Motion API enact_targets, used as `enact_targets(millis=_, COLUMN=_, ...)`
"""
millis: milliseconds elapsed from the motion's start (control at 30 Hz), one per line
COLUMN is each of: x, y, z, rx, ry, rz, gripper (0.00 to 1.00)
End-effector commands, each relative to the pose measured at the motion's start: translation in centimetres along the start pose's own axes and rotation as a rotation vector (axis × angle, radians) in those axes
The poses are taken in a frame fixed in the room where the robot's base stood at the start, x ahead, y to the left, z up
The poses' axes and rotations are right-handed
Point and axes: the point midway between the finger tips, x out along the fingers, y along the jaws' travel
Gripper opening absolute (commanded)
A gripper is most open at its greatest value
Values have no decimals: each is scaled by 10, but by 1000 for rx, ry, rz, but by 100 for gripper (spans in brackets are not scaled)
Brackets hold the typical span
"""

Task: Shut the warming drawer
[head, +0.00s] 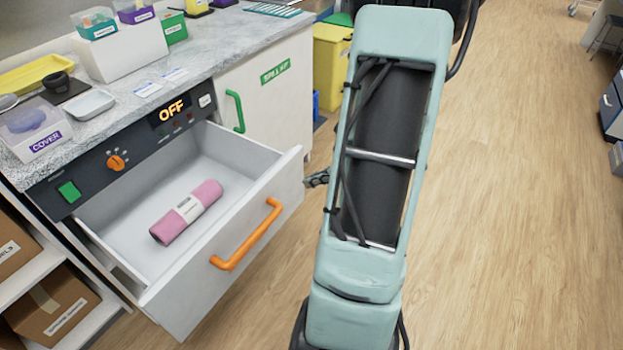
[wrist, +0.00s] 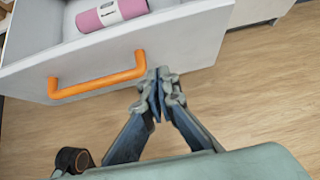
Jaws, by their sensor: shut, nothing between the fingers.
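The warming drawer (head: 222,232) is pulled out from under the counter, with a white front and an orange bar handle (head: 246,235). A pink roll with a white band (head: 186,212) lies inside it. In the wrist view the drawer front (wrist: 192,45) and the orange handle (wrist: 97,84) show at upper left. My gripper (wrist: 158,72) is shut and empty. In the wrist view its tips appear beside the handle's right end, near the drawer front; I cannot tell whether they touch. In the head view only part of my gripper (head: 316,179) shows, right of the drawer; my arm hides the rest.
The control panel (head: 130,150) above the drawer reads OFF and has an orange knob and a green switch. A white cabinet (head: 268,90) with a green handle stands right of it. Cardboard boxes (head: 52,304) sit on shelves at left. Open wooden floor (head: 500,180) lies to the right.

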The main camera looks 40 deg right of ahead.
Motion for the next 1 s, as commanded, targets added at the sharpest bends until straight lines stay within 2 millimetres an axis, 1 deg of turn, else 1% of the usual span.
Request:
enact_targets(millis=33, x=14, y=1, z=-2, rx=-2, ry=0, rz=4, gripper=0)
enact_targets(millis=100, x=30, y=1, z=-3, rx=-2, ry=1, rz=4, gripper=0)
enact_targets(millis=333, x=77, y=0, z=-2, rx=-3, ry=2, rz=2, gripper=0)
enact_targets(millis=400, x=82, y=0, z=11, rx=-7, ry=-1, rz=1, gripper=0)
enact_targets(millis=600, x=96, y=-1, z=25, rx=-5, ry=1, rz=-1, gripper=0)
enact_targets(millis=1000, x=99, y=-1, z=28, rx=-4, ry=1, rz=-2, gripper=0)
